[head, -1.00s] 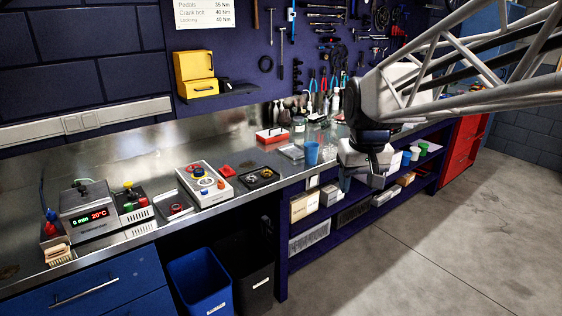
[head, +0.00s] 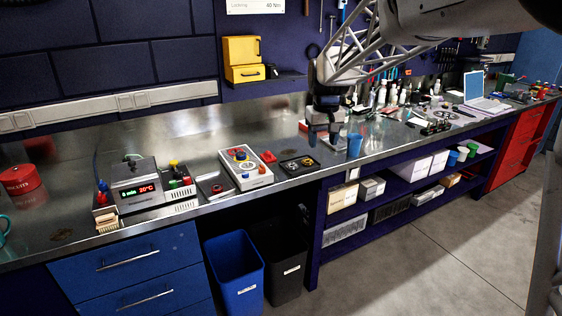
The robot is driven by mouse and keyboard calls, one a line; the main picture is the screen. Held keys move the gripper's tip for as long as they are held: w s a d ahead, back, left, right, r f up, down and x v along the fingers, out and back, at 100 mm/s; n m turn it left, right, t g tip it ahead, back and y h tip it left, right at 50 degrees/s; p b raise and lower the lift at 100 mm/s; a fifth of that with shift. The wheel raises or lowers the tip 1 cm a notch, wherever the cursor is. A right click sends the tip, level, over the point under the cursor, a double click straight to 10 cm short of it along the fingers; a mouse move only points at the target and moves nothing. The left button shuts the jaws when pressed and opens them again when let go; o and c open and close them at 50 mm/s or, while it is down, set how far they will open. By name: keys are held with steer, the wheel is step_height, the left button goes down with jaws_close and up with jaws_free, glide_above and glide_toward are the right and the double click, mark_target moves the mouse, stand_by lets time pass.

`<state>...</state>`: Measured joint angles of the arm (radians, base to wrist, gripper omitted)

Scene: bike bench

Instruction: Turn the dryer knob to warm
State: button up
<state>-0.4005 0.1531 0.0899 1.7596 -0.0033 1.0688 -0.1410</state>
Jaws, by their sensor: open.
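A grey box (head: 135,183) with a lit display reading 20°C stands on the steel bench at left. To its right, a pale control panel (head: 245,179) carries a yellow button, a blue knob and a round dial. Which of these is the dryer, and where its knob points, I cannot tell at this size. My gripper (head: 323,138) is open and empty, pointing down above the bench. It is to the right of the pale panel and apart from it, near a blue cup (head: 355,146).
A small dark tray (head: 299,165) and a red piece (head: 268,157) lie between the panel and my gripper. A red tin (head: 24,187) stands at far left. Bottles and tools crowd the bench at right. Blue (head: 235,270) and black bins stand below the front edge.

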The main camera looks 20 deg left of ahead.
steer(key=w+a+f+n, duration=0.1)
steer(key=w+a+f, duration=0.15)
steer(key=a, duration=0.35)
steer(key=w+a+f, duration=0.2)
steer(key=w+a, duration=0.2)
steer(key=a, duration=0.1)
steer(key=n, duration=0.2)
glide_above(262, 165)
steer(key=shift+g, duration=0.4)
step_height(262, 165, down, 6)
steer(key=shift+s+f, duration=0.1)
steer(key=shift+f, duration=0.1)
steer(key=shift+f, duration=0.1)
steer(key=shift+f, duration=3.8)
steer(key=c, duration=0.9)
